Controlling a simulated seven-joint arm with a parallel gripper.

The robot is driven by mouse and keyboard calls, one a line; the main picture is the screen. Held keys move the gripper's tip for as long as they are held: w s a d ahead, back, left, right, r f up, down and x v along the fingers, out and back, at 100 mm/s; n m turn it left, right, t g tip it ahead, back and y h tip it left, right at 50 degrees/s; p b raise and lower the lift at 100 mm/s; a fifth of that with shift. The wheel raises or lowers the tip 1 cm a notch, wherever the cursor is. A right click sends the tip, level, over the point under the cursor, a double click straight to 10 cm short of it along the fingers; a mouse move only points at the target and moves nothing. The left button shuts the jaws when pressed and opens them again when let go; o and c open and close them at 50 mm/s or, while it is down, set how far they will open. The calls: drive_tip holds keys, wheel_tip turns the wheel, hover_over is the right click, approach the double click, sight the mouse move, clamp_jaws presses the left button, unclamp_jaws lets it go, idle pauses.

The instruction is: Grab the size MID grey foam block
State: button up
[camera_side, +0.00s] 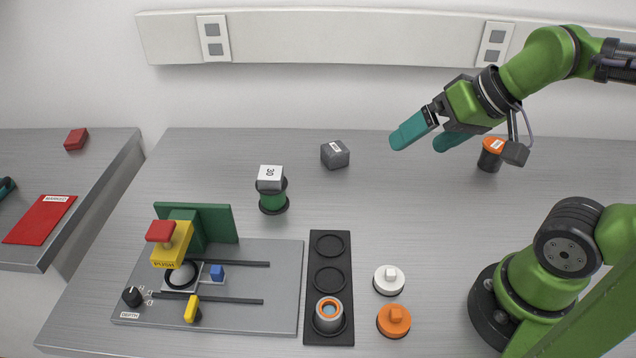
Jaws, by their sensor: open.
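A dark grey block (335,155) with a small white label lies on the grey table, back of centre; the label is too small to read for certain. My gripper (422,142) has teal fingers spread apart with nothing between them. It hangs above the table, to the right of the grey block and apart from it. A lighter block marked 30 (270,179) sits on top of a green and black stand (273,199), to the left and nearer the camera.
An orange-topped dark container (491,154) stands right of my gripper. A fixture plate (232,307) with a red and yellow push button (171,247) is front left. A black three-place holder (329,258), a white cap (389,280) and an orange cap (394,321) are front centre.

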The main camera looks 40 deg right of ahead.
drive_tip(key=shift+c, duration=0.6)
drive_tip(key=g+h, duration=0.3)
drive_tip(key=g, duration=0.3)
approach(335, 147)
drive_tip(key=shift+y, duration=0.3)
drive_tip(key=f, duration=0.5)
drive_tip(key=shift+w+f, duration=0.2)
drive_tip(key=shift+f, duration=0.15)
drive_tip(key=shift+t, duration=0.3)
drive_tip(key=shift+w+d+f, duration=0.1)
drive_tip(key=shift+d+f, duration=0.05)
drive_tip(key=shift+f, duration=0.75)
drive_tip(key=shift+w+d+f, duration=0.1)
drive_tip(key=shift+d+f, duration=0.05)
drive_tip(key=shift+f, duration=0.8)
drive_tip(key=shift+w+d+f, duration=0.1)
drive_tip(key=shift+d+f, duration=0.05)
drive_tip(key=shift+f, duration=0.75)
